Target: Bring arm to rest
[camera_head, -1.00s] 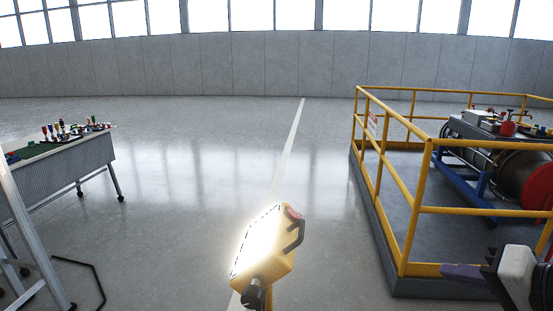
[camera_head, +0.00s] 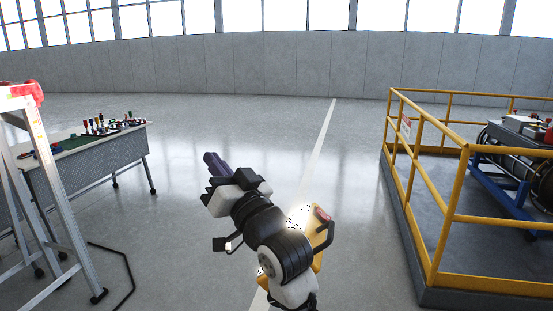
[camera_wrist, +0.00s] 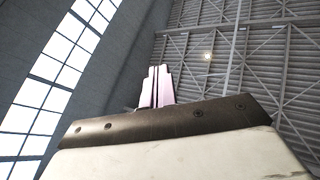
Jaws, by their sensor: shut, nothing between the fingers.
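My gripper (camera_head: 212,166) is in the lower middle of the head view, raised in front of my body and tilted to the upper left. Its purple fingers are shut together with nothing between them. In the wrist view the closed fingers (camera_wrist: 157,88) point up toward the hangar roof. My arm's wrist and forearm hide part of a yellow work lamp (camera_head: 318,262) that glows behind them. The gripper touches nothing that I can see.
A yellow-railed platform (camera_head: 455,195) with machinery stands at the right. A table (camera_head: 105,165) with small coloured items stands at the left, behind an aluminium ladder (camera_head: 50,190). A black bent bar (camera_head: 125,270) lies near the ladder. The floor between is clear.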

